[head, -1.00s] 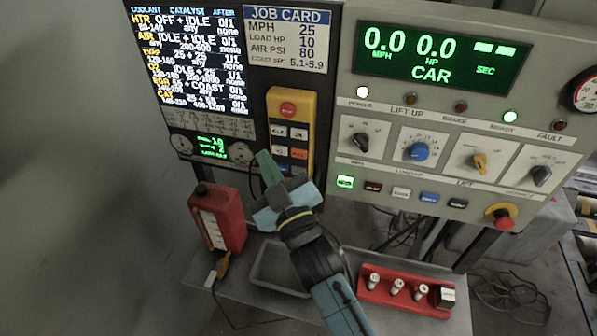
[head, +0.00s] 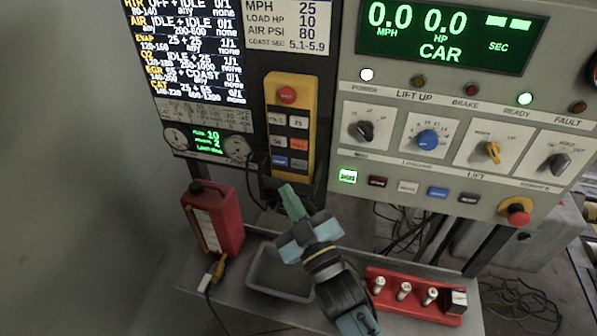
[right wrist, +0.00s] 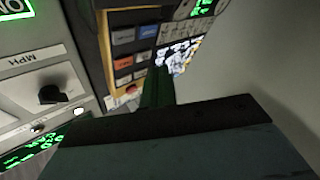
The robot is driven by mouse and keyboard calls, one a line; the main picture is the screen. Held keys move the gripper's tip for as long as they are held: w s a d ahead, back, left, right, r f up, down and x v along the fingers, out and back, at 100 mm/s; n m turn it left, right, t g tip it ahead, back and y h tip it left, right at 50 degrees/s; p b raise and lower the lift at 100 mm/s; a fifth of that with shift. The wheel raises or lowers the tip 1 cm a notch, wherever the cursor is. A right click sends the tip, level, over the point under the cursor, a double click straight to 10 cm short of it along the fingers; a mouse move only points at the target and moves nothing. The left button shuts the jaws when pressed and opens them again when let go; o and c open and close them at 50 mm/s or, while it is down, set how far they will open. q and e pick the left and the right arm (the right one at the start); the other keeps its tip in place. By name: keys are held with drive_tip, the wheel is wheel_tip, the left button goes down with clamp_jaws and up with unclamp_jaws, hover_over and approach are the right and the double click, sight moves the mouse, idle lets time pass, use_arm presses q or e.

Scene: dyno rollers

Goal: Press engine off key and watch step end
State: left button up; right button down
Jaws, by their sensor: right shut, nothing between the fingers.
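The yellow key pendant (head: 291,125) hangs on the dark panel in the head view, with a round red button (head: 287,95) at its top. Below are pale keys, an orange key (head: 299,144) and a blue key (head: 279,161); their labels are too small to read surely. The pendant shows upside down in the right wrist view (right wrist: 105,45). The step screen (head: 190,50) is lit at upper left. My right gripper (head: 287,192) is shut and empty, its green fingers below the pendant, apart from the keys in the head view. My left gripper is out of view.
The grey console (head: 455,110) with knobs and a red stop button (head: 516,211) is at right. On the shelf below stand a red can (head: 213,220), a grey tray (head: 280,276) and a red rack (head: 413,303). Cables hang behind.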

sight(291, 162)
drive_tip(key=shift+f, duration=0.1)
drive_tip(key=shift+w+d+b, duration=0.15)
drive_tip(key=shift+w+d, duration=0.15)
drive_tip(key=shift+w, duration=0.65)
drive_tip(key=shift+w+d+b, duration=0.15)
drive_tip(key=shift+w+d, duration=0.2)
drive_tip(key=shift+w, duration=0.55)
drive_tip(key=shift+w+d+b, duration=0.15)
drive_tip(key=shift+w+d, duration=0.15)
drive_tip(key=shift+w, duration=0.65)
drive_tip(key=shift+w, duration=0.25)
drive_tip(key=shift+s, duration=0.15)
drive_tip(key=shift+s+a, duration=0.15)
drive_tip(key=shift+s, duration=0.4)
drive_tip(key=shift+s+a+p, duration=0.25)
drive_tip(key=shift+s+p, duration=0.15)
drive_tip(key=shift+s, duration=0.4)
drive_tip(key=shift+s+a+p, duration=0.3)
drive_tip(key=shift+s+p, duration=0.05)
drive_tip(key=shift+s, duration=0.4)
drive_tip(key=shift+s+a+p, duration=0.25)
drive_tip(key=shift+s+p, duration=0.15)
drive_tip(key=shift+s, duration=0.4)
idle(0.6)
